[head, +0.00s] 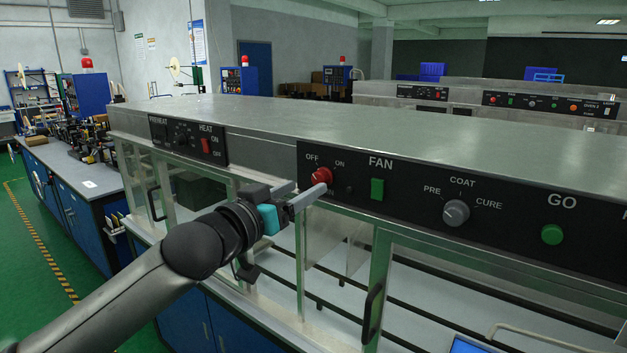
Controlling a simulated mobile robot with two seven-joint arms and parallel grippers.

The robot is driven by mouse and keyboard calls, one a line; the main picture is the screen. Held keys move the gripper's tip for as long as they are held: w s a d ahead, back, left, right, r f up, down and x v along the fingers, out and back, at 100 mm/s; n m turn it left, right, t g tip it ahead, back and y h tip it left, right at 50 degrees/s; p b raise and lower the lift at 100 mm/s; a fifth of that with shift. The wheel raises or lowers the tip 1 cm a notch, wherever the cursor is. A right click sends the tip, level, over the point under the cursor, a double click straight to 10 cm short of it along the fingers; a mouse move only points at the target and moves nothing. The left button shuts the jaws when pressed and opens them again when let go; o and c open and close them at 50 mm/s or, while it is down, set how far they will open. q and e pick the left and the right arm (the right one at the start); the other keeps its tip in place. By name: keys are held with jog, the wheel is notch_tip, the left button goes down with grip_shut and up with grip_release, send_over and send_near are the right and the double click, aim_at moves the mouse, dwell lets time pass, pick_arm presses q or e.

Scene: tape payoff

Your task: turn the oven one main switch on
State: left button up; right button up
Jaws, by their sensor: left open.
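A red rotary knob (321,175) sits at the left end of the black panel with the FAN, COAT and GO labels. OFF is printed at its upper left and ON at its upper right. I cannot tell which label it points to. My left gripper (311,186) is open and empty in front of the panel. Its fingertips are just below and left of the red knob, and one overlaps the knob's lower edge in the picture. I cannot tell whether they touch. No oven number is readable on this panel. My right gripper is out of view.
The same panel holds a green FAN switch (377,189), a grey COAT selector (456,212) and a green GO button (552,235). A PREHEAT/HEAT panel (188,140) is farther left. Glass doors with a black handle (371,314) are below. A similar machine stands behind.

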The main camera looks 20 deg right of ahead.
aim_at(318, 180)
pick_arm(q)
jog(key=shift+x, duration=2.35)
grip_shut()
